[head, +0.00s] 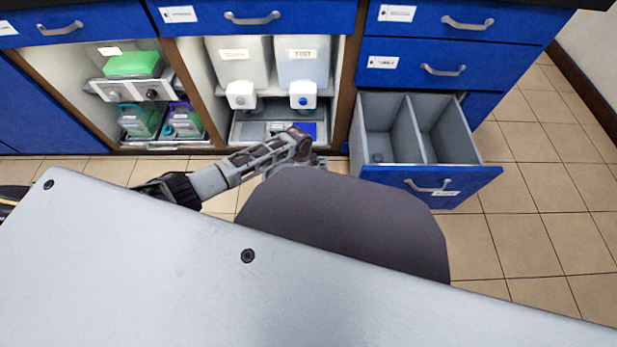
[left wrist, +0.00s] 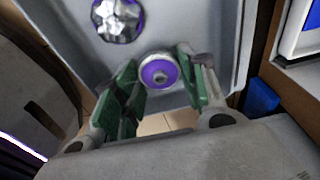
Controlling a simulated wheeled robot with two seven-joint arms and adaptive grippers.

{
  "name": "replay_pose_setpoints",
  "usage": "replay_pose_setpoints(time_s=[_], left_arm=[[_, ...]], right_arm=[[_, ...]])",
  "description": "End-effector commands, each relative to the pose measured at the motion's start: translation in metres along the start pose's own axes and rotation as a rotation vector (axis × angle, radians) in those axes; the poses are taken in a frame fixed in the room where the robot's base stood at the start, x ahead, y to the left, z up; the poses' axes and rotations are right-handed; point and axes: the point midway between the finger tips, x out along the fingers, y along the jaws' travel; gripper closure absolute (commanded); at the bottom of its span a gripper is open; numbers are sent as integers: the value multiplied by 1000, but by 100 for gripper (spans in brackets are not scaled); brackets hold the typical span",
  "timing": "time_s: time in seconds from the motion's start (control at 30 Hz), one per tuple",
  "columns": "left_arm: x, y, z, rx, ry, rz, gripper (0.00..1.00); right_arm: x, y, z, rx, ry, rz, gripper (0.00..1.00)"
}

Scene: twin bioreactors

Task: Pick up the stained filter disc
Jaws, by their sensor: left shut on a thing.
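The filter disc (left wrist: 159,72) shows in the left wrist view as a round white piece with a purple face and a small grey hub. The gripper's fingers and the disc are hidden there by the arm. My right gripper is not in view.
An open divided drawer (head: 428,185) juts out to the right. Tiled floor (head: 545,225) is clear at the right.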

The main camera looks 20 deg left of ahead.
Motion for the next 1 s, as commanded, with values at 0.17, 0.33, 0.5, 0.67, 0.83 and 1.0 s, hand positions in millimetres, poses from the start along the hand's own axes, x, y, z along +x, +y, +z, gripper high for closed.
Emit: replay_pose_setpoints(time_s=[0.17, 0.33, 0.5, 0.67, 0.83, 1.0], left_arm=[[0, 0, 0, 0, 0, 0, 71], [-1, 0, 0, 0, 0, 0, 71], [-5, 0, -1, 0, 0, 0, 71], [-14, 0, -2, 0, 0, 0, 71], [-30, 0, -4, 1, 0, -1, 71], [-48, 0, -7, 1, 0, 0, 72]], right_arm=[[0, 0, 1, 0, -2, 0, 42], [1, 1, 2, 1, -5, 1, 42], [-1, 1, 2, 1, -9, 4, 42], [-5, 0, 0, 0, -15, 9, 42], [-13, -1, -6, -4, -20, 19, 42], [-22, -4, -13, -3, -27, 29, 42]])
